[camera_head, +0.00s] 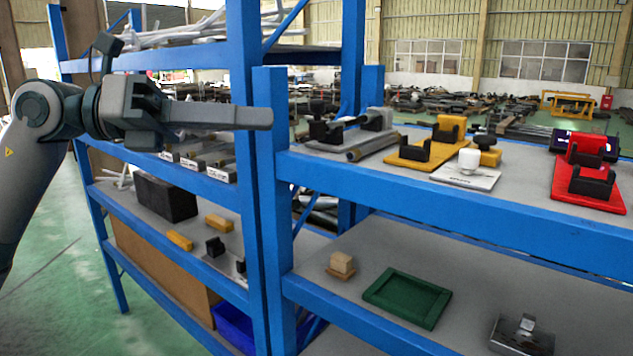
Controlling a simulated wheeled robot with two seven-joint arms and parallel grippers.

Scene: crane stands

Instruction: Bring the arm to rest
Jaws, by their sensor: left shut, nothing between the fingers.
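My left arm comes in from the left, grey and white, raised in front of the blue shelving. Its left gripper (262,118) points to the right, with its fingers together and nothing between them. The fingertips appear in front of a blue shelf post; I cannot tell how far apart they are in depth. My right gripper is not in view.
A blue shelf (430,205) at right bears a yellow stand (415,155), a red stand (575,190) and a white piece (468,161). Below lie a green tray (407,298), a wooden block (341,263) and a metal fixture (520,337). Green floor is open at lower left.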

